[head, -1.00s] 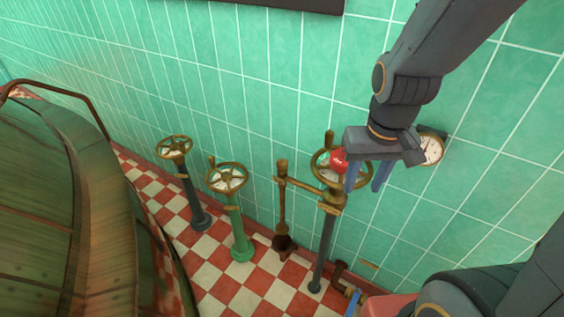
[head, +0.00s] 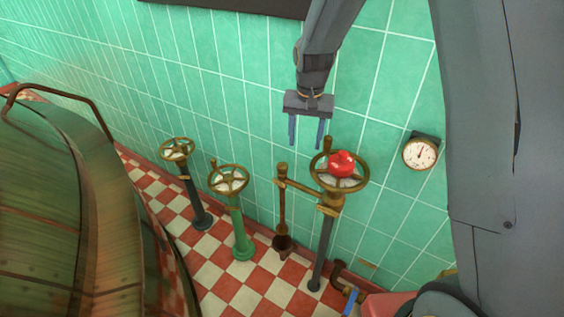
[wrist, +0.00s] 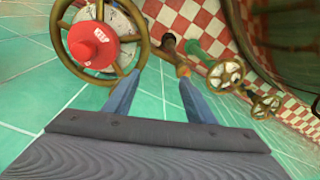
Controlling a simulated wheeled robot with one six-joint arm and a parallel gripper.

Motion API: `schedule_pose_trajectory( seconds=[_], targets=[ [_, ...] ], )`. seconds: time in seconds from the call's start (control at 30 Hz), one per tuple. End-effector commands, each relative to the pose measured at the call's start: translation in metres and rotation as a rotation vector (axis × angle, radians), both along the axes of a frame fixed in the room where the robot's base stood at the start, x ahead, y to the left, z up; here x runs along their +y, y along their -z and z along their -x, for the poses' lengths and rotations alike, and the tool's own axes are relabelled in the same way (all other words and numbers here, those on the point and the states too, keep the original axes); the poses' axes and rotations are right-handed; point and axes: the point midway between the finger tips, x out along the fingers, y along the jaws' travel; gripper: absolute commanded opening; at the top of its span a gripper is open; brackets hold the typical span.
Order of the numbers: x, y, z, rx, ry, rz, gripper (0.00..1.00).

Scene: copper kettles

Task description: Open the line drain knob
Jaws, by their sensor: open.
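A round red knob-like piece (head: 342,163) with a small white label sits over the hub of a brass handwheel (head: 361,178) on a dark post. The red piece also shows at the upper left of the wrist view (wrist: 92,46). A small blue handle (head: 351,299) is on a low pipe near the floor, partly cut off by the frame edge. I cannot read any label naming the line drain knob. My gripper (head: 306,143) is open and empty, pointing down, above and left of this handwheel. Its blue fingers (wrist: 157,88) touch nothing in the wrist view.
A green post with a brass wheel (head: 229,180) and a dark post with another (head: 177,150) stand to the left. A brass pipe (head: 281,208) stands between. A gauge (head: 420,153) is on the green tiled wall. A large green vessel (head: 70,220) fills the left.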

Motion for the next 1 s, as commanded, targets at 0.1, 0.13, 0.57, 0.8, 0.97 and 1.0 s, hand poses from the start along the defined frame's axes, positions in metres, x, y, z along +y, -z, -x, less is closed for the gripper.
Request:
schedule_pose_trajectory(
  seconds=[0.1,0.13,0.57,0.8,0.97,1.0],
  targets=[
    [0.027,0.029,-0.027,0.033,0.037,0.002,0.50],
    [0.033,0.035,-0.032,0.040,0.047,0.003,0.50],
    [0.064,0.076,-0.057,0.076,0.103,0.010,0.50],
    [0.064,0.108,-0.056,0.075,0.103,0.011,0.50],
    [0.064,0.129,-0.057,0.074,0.103,0.010,0.50],
    [0.064,0.132,-0.057,0.074,0.103,0.010,0.50]
  ],
)
